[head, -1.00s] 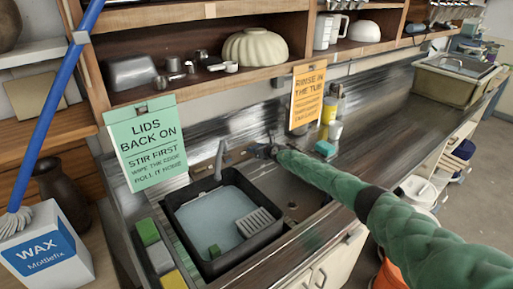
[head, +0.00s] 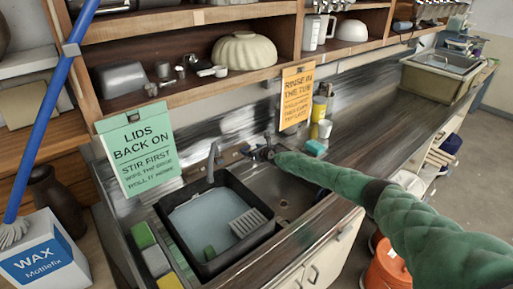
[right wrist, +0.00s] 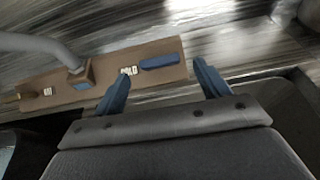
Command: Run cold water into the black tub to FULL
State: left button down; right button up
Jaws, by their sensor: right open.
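The black tub (head: 240,253) sits in the left part of the steel sink (head: 283,187). Pale blue water (head: 190,217) lies in it, below the rim, with a light ribbed piece and a green block inside. The grey spout (head: 211,162) rises at the tub's back edge; I cannot tell whether water runs. My right gripper (head: 260,152) is behind the sink, right of the spout. In the right wrist view its open, empty fingers (right wrist: 162,84) straddle a blue lever (right wrist: 160,62) on the brown tap plate (right wrist: 110,75), apart from it. My left gripper is not in view.
Green, grey and yellow blocks (head: 155,260) line the tub's left side. A green sign (head: 140,150) and an orange sign (head: 296,98) hang from the shelf above. A teal sponge (head: 315,147) and yellow containers stand right of my gripper. An orange bucket (head: 388,268) is below.

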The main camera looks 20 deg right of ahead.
jog(key=shift+s+r, duration=0.7)
jog(key=shift+s, duration=0.1)
jog(key=shift+s+d+f, duration=0.1)
jog(key=shift+s+d, duration=0.55)
jog(key=shift+s, duration=0.2)
